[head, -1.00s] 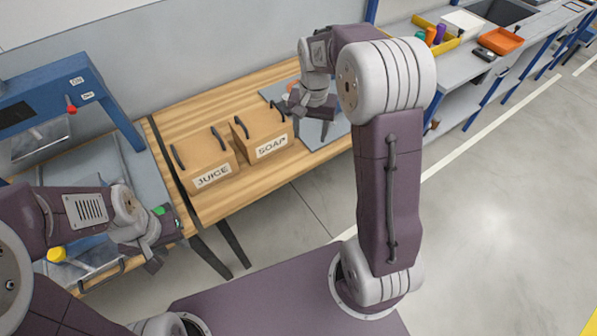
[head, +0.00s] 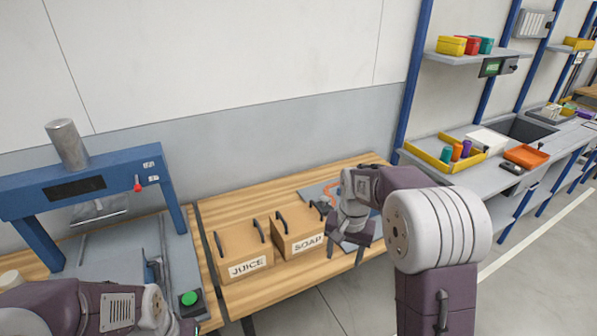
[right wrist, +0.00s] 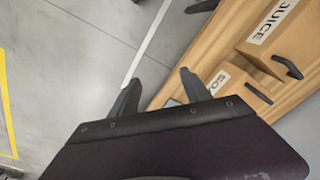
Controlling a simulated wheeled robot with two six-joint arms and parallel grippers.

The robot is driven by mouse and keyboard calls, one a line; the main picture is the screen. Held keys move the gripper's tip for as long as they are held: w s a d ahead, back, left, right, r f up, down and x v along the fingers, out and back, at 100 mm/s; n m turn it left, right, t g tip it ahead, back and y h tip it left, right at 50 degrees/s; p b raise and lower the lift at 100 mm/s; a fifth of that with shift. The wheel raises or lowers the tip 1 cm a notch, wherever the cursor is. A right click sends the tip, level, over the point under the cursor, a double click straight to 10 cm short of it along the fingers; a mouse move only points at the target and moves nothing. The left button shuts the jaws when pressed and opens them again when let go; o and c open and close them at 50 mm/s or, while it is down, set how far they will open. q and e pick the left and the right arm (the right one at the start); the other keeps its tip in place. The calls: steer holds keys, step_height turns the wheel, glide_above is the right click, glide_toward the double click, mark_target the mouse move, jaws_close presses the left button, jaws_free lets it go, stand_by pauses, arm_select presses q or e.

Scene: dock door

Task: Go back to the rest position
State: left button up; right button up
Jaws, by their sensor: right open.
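My right gripper (head: 346,250) is open and empty, pointing down near the table's front edge, right of the soap box (head: 285,240). Its two separated fingers also show in the right wrist view (right wrist: 160,92), with floor and table edge beyond them. My left arm comes in at the bottom left in front of the blue-framed machine. Its gripper is mostly cut off by the bottom edge, so its jaws cannot be made out.
The juice box (head: 240,252) stands left of the soap box on the wooden table (head: 270,290). A grey mat (head: 316,192) lies behind my right wrist. A blue-framed machine (head: 110,183) with a green button (head: 190,298) stands left. A shelved bench (head: 430,170) stands right.

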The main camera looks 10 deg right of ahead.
steer(key=s+a+f+n, duration=0.2)
steer(key=s+n, duration=0.1)
steer(key=s, duration=0.4)
steer(key=s+a+f+n, duration=0.2)
steer(key=s+f+n, duration=0.1)
steer(key=s, duration=0.4)
steer(key=shift+s+a+f, duration=0.15)
steer(key=shift+s+f, duration=0.2)
steer(key=shift+s, duration=0.05)
steer(key=shift+s, duration=0.1)
steer(key=shift+c, duration=0.4)
